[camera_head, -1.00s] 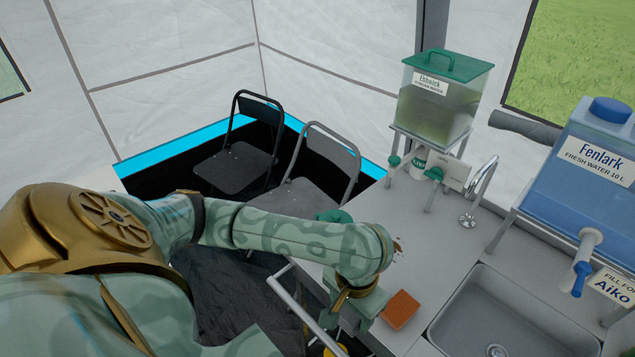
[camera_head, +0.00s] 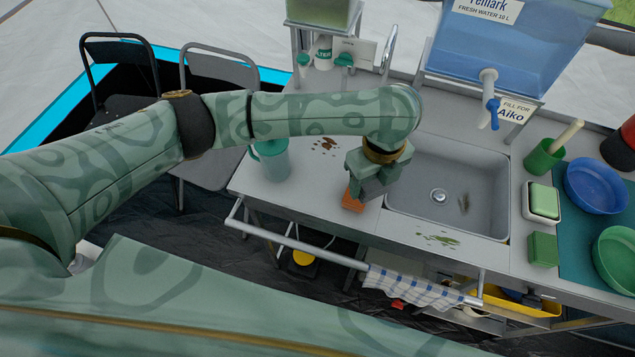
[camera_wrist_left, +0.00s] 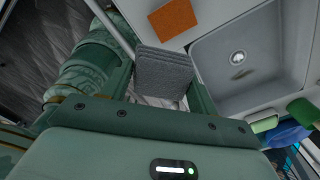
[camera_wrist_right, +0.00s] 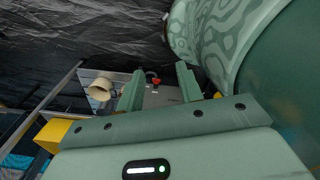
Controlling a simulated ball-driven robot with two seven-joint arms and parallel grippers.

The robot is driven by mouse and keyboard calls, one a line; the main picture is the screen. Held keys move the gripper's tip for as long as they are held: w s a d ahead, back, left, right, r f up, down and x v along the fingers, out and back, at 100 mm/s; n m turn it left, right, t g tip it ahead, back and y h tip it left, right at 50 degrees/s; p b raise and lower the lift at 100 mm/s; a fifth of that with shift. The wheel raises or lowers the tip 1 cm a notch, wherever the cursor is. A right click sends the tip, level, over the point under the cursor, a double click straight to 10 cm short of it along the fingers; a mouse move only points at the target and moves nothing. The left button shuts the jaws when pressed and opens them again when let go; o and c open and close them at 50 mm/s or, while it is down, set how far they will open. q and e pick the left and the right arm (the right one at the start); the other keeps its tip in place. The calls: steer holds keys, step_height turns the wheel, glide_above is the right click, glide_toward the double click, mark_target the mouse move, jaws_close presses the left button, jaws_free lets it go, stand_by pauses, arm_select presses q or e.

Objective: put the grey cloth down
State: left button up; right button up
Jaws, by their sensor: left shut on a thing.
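In the left wrist view the grey cloth (camera_wrist_left: 163,74) is a dark grey, folded, textured pad between the fingers of my left gripper (camera_wrist_left: 165,92), which is shut on it. In the head view my left gripper (camera_head: 368,188) hangs over the front of the counter, left of the sink, beside an orange-brown sponge (camera_head: 353,199). The cloth cannot be made out there, hidden by the gripper. In the right wrist view my right gripper (camera_wrist_right: 160,85) is open and empty, below the counter area near dark floor sheeting. It is out of the head view.
The metal counter (camera_head: 310,185) has brown crumbs (camera_head: 325,145) and a teal jug (camera_head: 272,160) at left. The sink (camera_head: 450,185) is right of my left gripper. Green scraps (camera_head: 438,240) lie on its front edge. A checked towel (camera_head: 415,288) hangs on the front rail (camera_head: 300,245).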

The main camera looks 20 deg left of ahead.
mark_target(318, 188)
arm_select(q)
steer(key=w+a+f+b, duration=0.1)
steer(key=a+f, duration=0.1)
steer(key=a, duration=0.1)
steer(key=w+a+f+b, duration=0.1)
steer(key=a+f+b, duration=0.1)
steer(key=a+f, duration=0.1)
steer(key=w+a+f+b, duration=0.1)
steer(key=w+a+f, duration=0.1)
steer(key=a, duration=0.2)
steer(key=shift+a+f, duration=0.3)
steer(key=shift+f, duration=0.1)
steer(key=f+b, duration=0.1)
steer(key=a+f, duration=0.1)
steer(key=f, duration=0.1)
steer(key=f+b, duration=0.1)
steer(key=shift+w+a+f+b, duration=0.2)
steer(key=shift+a+f+b, duration=0.05)
steer(key=shift+a+b, duration=0.1)
steer(key=shift+f, duration=0.35)
steer(key=shift+r, duration=0.15)
steer(key=o, duration=0.9)
